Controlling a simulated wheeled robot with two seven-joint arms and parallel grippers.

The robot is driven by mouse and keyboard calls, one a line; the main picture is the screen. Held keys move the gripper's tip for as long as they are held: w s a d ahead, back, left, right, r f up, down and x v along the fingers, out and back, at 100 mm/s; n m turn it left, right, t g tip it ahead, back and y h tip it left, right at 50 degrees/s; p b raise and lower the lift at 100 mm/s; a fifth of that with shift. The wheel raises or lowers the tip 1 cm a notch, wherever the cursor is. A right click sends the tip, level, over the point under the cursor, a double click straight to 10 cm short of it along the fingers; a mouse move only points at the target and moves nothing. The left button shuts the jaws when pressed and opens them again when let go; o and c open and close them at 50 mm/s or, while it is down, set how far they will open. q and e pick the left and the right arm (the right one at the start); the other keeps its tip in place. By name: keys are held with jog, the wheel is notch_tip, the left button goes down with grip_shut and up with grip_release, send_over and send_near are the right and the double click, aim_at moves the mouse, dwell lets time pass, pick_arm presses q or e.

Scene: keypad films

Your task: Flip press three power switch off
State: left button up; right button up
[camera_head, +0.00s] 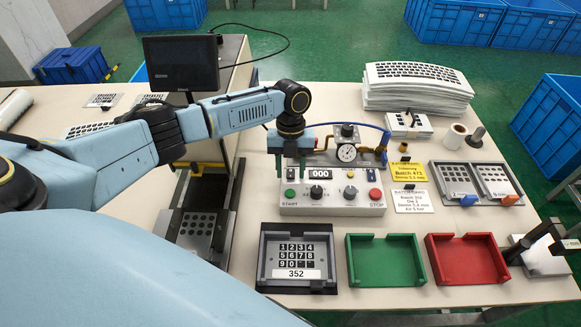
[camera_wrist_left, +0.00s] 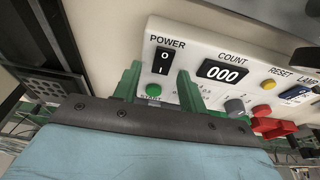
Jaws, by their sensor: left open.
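The press control box (camera_head: 330,208) is a white panel with a counter display (camera_head: 320,174) reading 000, knobs, a green START button and a red STOP button. The counter also shows in the left wrist view (camera_wrist_left: 222,72). The black power rocker switch (camera_wrist_left: 162,61), marked I and O under the word POWER, sits at the panel's left end. My left gripper (camera_head: 291,170) is open, its green fingers pointing down at that end. In the left wrist view the fingers (camera_wrist_left: 156,75) stand either side of the switch. Contact is unclear. My right gripper is out of view.
A pressure gauge (camera_head: 346,153) and piping stand behind the panel. In front are a grey keypad fixture (camera_head: 265,277), a green tray (camera_head: 357,280) and a red tray (camera_head: 440,278). A monitor (camera_head: 181,64) stands behind my left arm; film stacks (camera_head: 418,100) lie at the back right.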

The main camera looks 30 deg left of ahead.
pick_arm(q)
jog(key=v, duration=1.3)
jog(key=shift+r, duration=0.25)
